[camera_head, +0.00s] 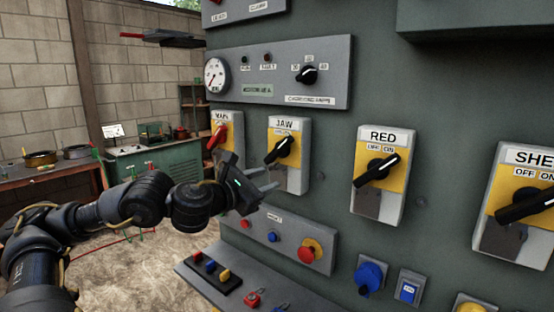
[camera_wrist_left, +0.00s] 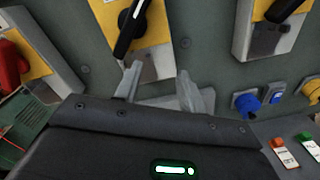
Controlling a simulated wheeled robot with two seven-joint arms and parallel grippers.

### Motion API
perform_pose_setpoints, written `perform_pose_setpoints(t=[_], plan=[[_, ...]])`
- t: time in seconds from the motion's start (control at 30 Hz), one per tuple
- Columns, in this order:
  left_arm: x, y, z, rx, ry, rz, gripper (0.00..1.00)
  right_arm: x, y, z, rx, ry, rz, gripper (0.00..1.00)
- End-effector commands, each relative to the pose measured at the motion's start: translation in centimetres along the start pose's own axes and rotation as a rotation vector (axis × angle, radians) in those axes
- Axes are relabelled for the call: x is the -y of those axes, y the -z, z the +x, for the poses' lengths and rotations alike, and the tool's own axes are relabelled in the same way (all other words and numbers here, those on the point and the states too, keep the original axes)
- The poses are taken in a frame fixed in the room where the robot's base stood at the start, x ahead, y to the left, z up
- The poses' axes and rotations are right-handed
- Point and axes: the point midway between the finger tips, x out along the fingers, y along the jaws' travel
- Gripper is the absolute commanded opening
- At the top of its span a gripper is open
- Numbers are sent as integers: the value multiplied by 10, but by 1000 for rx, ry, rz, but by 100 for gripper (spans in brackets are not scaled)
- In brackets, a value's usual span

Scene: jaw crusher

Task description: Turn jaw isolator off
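The jaw isolator (camera_head: 299,154) is a grey and yellow box labelled JAW on the green panel, left of the middle in the head view. Its black handle (camera_head: 281,150) lies tilted, lower left to upper right. In the wrist view, the black handle (camera_wrist_left: 131,28) shows at the top, on its yellow plate. My left gripper (camera_head: 273,180) is just below the handle, in front of the box's lower part. Its fingers (camera_wrist_left: 157,82) are apart with nothing between them, and the handle is beyond the tips. My right gripper is not in view.
The red-handled isolator (camera_head: 217,137) is close on the left. The RED isolator (camera_head: 379,174) and a further one (camera_head: 520,204) are to the right. A gauge panel (camera_head: 330,67) juts out above.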

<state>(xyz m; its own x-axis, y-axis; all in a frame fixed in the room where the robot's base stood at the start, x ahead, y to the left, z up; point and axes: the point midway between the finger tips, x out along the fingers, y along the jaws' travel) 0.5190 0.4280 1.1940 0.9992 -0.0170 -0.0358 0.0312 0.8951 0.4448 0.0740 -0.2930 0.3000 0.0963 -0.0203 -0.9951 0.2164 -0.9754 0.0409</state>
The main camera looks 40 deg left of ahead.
Motion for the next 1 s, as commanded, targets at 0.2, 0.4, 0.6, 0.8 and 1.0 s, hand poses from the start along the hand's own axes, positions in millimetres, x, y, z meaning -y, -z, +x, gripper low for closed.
perform_pose_setpoints(t=[0.2, 0.4, 0.6, 0.8, 1.0], plan=[[-42, -30, -22, 7, -49, 298, 40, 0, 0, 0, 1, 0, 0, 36], [-45, -33, -23, 7, -52, 327, 40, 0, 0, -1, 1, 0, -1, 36], [-47, -36, -7, 9, -51, 320, 40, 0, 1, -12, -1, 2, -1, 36], [-48, -37, 25, 9, -51, 316, 40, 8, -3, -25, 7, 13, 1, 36], [-49, -36, 59, 8, -51, 318, 40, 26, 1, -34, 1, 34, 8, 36]])
